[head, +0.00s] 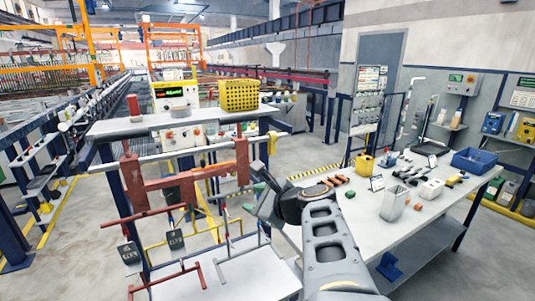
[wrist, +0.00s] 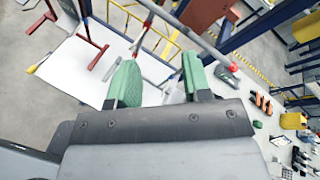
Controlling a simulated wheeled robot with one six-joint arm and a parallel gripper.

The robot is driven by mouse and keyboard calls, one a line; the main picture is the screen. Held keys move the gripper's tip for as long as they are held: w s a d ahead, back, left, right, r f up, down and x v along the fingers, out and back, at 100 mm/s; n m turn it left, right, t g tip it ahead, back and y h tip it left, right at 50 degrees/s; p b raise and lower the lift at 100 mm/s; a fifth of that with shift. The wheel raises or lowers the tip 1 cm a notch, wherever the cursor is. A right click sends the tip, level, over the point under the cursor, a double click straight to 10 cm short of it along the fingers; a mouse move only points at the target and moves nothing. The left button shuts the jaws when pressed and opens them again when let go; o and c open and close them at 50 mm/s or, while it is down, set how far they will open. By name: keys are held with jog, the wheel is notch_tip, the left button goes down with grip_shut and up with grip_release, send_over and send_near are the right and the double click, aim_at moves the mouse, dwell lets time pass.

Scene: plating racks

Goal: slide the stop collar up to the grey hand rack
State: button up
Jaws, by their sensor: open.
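My gripper (wrist: 160,75) is open, with its two green fingers apart and nothing seen between them. In the head view my gripper (head: 262,196) hangs right of the racking stand, below the right end of its pale bar (head: 190,151). A yellow piece (head: 272,142) sits near that bar's right end; I cannot tell whether it is the stop collar. A thin grey rack (head: 228,250) stands low on the white shelf, possibly the grey hand rack.
Red-brown racks (head: 133,180) hang on the stand. Its top shelf (head: 165,121) carries a yellow basket (head: 239,95). A white table (head: 350,221) with a yellow bin (head: 364,162), a blue bin (head: 474,160) and small parts stands at right. Open floor lies behind.

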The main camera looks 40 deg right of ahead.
aim_at(273, 150)
jog(key=s+d+r+m+t+h, duration=0.2)
jog(key=d+r+m+t+h, duration=0.25)
jog(key=d+r+m, duration=0.4)
jog(key=shift+m+h, duration=0.25)
jog(key=shift+m, duration=0.6)
jog(key=w+d, duration=0.1)
jog(key=w, duration=0.2)
jog(key=w+d+p, duration=0.1)
jog(key=w, duration=0.3)
jog(key=w+d+f, duration=0.1)
jog(key=w, duration=0.3)
jog(key=shift+w+f+p, duration=0.1)
jog(key=shift+w+p, duration=0.05)
jog(key=shift+p, duration=0.25)
jog(key=shift+w, duration=0.95)
grip_shut()
